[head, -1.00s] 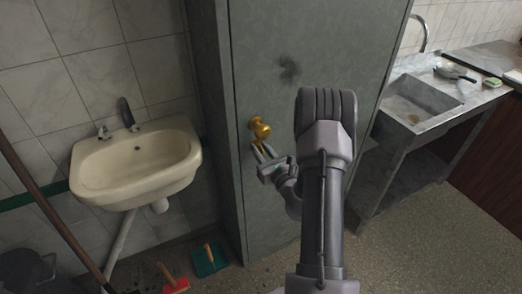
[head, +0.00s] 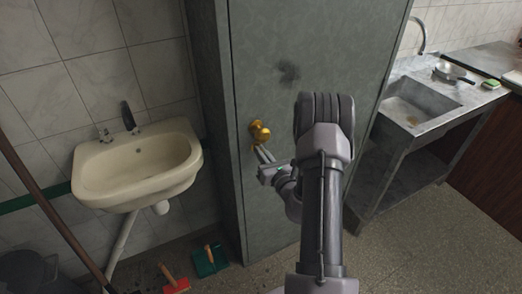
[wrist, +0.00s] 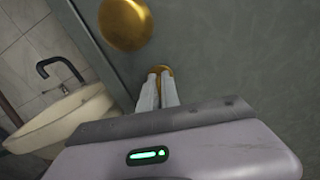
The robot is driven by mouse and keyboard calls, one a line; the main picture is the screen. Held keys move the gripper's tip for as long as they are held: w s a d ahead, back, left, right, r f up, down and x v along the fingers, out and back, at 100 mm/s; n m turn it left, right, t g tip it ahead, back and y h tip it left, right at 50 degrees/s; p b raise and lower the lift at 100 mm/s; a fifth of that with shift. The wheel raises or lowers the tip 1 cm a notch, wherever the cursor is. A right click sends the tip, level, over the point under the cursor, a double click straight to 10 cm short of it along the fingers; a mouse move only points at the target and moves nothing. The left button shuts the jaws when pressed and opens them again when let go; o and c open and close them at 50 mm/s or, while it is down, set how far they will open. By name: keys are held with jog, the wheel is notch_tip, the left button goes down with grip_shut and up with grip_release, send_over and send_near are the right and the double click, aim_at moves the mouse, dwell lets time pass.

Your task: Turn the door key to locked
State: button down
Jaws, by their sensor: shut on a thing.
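The grey-green door (head: 310,45) is shut in its frame and has a round brass knob (head: 258,130), which also shows large in the wrist view (wrist: 124,22). Just below the knob, my gripper (head: 259,152) reaches the door. In the wrist view its two pale fingers (wrist: 158,88) are close together at a small brass piece (wrist: 165,71), seemingly the key's lock plate. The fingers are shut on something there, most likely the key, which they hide. The wrist view is tilted, so my gripper is rolled. I cannot tell the key's exact angle.
A cream washbasin (head: 135,175) hangs on the tiled wall left of the door. A red dustpan or brush (head: 176,285) and a green one (head: 209,262) lie on the floor. A steel sink counter (head: 425,105) stands at the right. A wooden pole (head: 45,205) leans at far left.

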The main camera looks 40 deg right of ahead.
jog(key=m+p, duration=0.3)
jog(key=m, duration=0.1)
jog(key=shift+r, duration=0.15)
jog(key=m+p, duration=0.2)
jog(key=m, duration=0.2)
jog(key=shift+d, duration=0.1)
jog(key=m+p, duration=0.1)
jog(key=m, duration=0.2)
jog(key=shift+m+p, duration=0.3)
jog(key=shift+p, duration=0.05)
jog(key=shift+f+m+p, duration=0.15)
jog(key=shift+m+p, duration=0.2)
jog(key=shift+m, duration=0.6)
jog(key=shift+f+m+p, duration=0.1)
jog(key=shift+m+p, duration=0.25)
jog(key=shift+m, duration=0.6)
jog(key=c, duration=1.6)
grip_release()
